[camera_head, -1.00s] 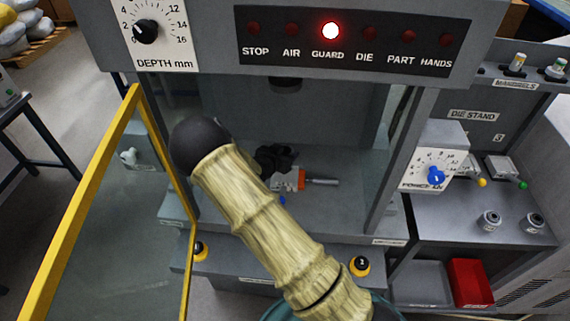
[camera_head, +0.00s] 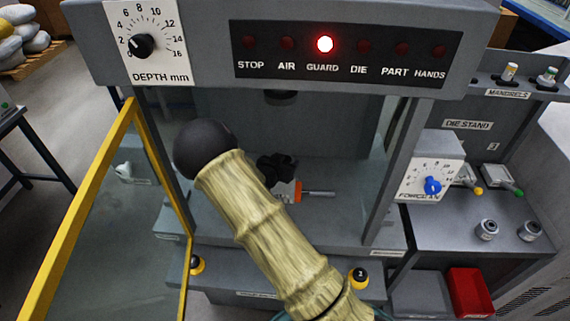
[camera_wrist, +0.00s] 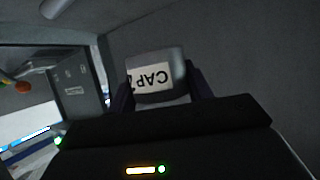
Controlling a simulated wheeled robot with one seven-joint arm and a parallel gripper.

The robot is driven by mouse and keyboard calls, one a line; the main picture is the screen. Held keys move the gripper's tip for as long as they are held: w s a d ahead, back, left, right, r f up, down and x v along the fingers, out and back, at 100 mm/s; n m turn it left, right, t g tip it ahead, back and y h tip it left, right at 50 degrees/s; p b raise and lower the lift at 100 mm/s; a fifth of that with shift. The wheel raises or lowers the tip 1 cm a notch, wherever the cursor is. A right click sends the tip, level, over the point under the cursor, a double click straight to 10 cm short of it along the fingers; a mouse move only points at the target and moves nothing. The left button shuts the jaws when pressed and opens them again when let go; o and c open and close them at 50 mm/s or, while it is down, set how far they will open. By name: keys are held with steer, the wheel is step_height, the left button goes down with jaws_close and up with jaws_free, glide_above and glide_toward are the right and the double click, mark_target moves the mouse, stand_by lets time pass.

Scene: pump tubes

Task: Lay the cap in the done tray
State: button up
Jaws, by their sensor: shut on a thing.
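My gripper (camera_head: 278,168) is dark and sits inside the press opening, at the far end of my arm. In the wrist view its two dark fingers (camera_wrist: 160,92) are shut on a grey block-like piece (camera_wrist: 156,68). A white label on this piece reads "CAP", upside down, with a last character I cannot make out; I take it for the cap. In the head view the cap cannot be made out at the gripper. No tray with a readable "done" label shows. A grey tray (camera_head: 420,293) lies at the lower right, its label unreadable.
The press's yellow-framed guard (camera_head: 75,205) stands open at left. An orange part (camera_head: 293,190) with a metal rod lies just beyond my gripper. A red bin (camera_head: 468,288) stands beside the grey tray. The GUARD lamp (camera_head: 325,44) glows red. A force dial (camera_head: 431,181) is at right.

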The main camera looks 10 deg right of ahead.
steer(key=shift+s+d+r+n+t+y, duration=0.1)
steer(key=shift+s+d+n+t+y, duration=0.15)
steer(key=shift+d, duration=0.25)
steer(key=shift+s+d+r+n+t+y, duration=0.15)
steer(key=shift+s+d+n, duration=0.1)
steer(key=shift+d, duration=0.25)
steer(key=shift+s+d+f+n+y, duration=0.1)
steer(key=shift+s+d+n+y, duration=0.1)
steer(key=shift+d+n+y, duration=0.1)
steer(key=s+a+f+n+t+y, duration=0.2)
steer(key=s+a+n+y, duration=0.2)
steer(key=s+n+y, duration=0.2)
steer(key=shift+s+f, duration=0.2)
steer(key=shift+f, duration=0.2)
steer(key=shift+a, duration=0.1)
